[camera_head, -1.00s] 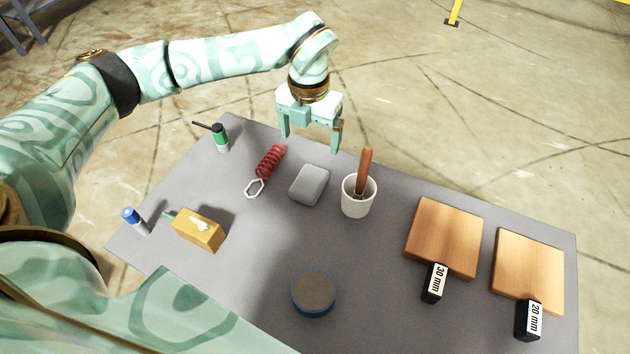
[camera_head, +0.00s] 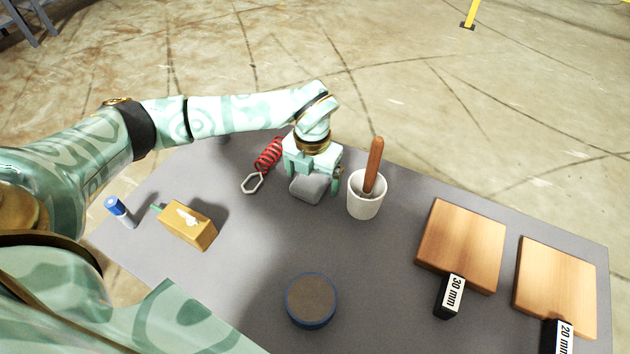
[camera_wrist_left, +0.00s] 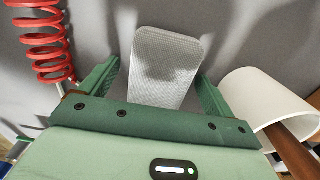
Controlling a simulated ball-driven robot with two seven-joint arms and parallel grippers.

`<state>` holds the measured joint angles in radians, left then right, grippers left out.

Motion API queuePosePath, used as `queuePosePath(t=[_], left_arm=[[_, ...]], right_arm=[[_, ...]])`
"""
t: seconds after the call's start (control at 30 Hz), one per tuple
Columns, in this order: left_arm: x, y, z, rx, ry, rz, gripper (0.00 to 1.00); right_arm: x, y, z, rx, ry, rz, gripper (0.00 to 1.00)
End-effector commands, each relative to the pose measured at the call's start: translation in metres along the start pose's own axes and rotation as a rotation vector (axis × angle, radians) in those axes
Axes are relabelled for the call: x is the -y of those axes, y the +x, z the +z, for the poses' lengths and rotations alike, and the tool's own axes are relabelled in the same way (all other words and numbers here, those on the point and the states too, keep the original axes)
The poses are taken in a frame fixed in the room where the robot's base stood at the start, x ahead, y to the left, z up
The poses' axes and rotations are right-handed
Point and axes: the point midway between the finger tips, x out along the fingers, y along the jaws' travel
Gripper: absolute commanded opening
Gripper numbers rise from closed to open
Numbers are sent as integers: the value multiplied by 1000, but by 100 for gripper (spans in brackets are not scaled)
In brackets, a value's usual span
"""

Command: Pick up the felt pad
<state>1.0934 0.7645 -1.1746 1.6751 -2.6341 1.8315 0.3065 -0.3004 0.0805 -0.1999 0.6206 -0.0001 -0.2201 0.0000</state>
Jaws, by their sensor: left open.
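The felt pad, a light grey block with rounded corners (camera_head: 307,189), lies on the grey table between the red coil and the white cup. My left gripper (camera_head: 314,181) is right over it, pointing down, and covers its far part in the head view. The gripper is open. In the left wrist view the pad (camera_wrist_left: 168,60) shows between the two green fingers (camera_wrist_left: 155,85), with a gap on either side; its near end is hidden by the gripper body. My right gripper is not in view.
A white cup (camera_head: 364,207) with a wooden-handled tool stands close to the right finger. A red coil (camera_head: 268,155) lies close on the left. A yellow block (camera_head: 187,224), a round blue-rimmed disc (camera_head: 311,301) and two wooden boards (camera_head: 461,245) lie farther off.

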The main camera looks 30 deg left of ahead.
Motion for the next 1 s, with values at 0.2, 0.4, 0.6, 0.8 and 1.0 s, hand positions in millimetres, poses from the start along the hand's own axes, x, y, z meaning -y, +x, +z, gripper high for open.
queuePosePath(t=[0.2,0.4,0.6,0.8,1.0], left_arm=[[0,-1,1,3,0,-1,84],[0,-1,0,3,0,-1,41],[0,-1,0,3,0,-1,41],[0,-12,1,5,0,-1,41],[-1,-46,-5,8,1,-1,41]], right_arm=[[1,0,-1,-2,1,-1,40],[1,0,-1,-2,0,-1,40],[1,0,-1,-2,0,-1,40],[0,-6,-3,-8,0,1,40],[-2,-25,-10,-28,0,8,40]])
